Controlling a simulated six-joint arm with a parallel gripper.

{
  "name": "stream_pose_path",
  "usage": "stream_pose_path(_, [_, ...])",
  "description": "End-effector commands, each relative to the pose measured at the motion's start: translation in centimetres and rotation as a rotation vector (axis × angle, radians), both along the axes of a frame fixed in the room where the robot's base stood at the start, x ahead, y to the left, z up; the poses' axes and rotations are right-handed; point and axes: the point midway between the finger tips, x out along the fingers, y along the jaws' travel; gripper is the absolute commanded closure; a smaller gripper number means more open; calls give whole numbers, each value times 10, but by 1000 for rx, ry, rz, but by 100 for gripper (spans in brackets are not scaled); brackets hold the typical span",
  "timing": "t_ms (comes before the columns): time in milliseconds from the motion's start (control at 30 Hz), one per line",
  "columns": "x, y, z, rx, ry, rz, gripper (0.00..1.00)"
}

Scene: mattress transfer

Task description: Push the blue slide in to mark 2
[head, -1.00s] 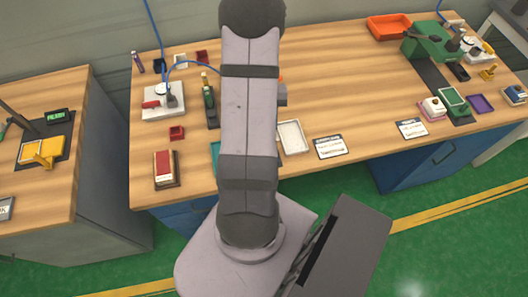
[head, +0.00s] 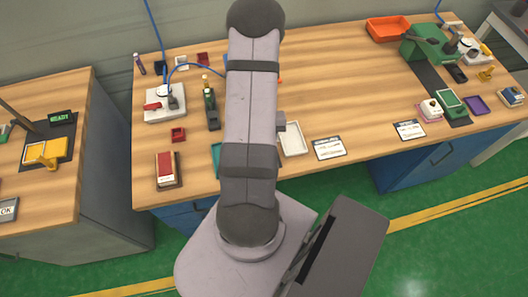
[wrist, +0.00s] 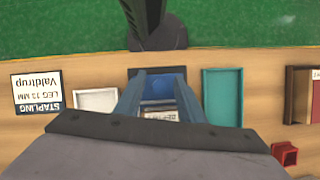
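In the wrist view, a blue part (wrist: 157,88), which looks like the blue slide, sits in a dark holder near the table edge. A pale printed label (wrist: 165,116) lies just below it in the picture. My gripper (wrist: 159,76) is over it, with one finger on each side of the blue part. The fingers stand apart; I cannot tell whether they touch it or how high they are. Mark 2 is not readable. In the head view my arm hides the blue part and my gripper.
Beside it stand a white tray (wrist: 97,100) and a teal tray (wrist: 222,98). A stapling card (wrist: 37,92), a red-topped block (head: 167,168) and a small red box (head: 178,134) are near. A green press (head: 428,45) stands at the far right. The table's middle right is clear.

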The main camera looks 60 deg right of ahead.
Motion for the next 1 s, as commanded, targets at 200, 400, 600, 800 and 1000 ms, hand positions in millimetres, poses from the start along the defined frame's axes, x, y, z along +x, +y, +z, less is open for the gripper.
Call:
stream_pose_path(200, [-1,1,-4,0,0,0,64])
stream_pose_path(400, [-1,1,-3,0,0,0,84])
stream_pose_path(600, [-1,1,-3,0,0,0,100])
stream_pose_path(800, [9,-10,-5,-4,-1,0,100])
stream_pose_path(1000, [35,-35,-6,-5,-2,3,100])
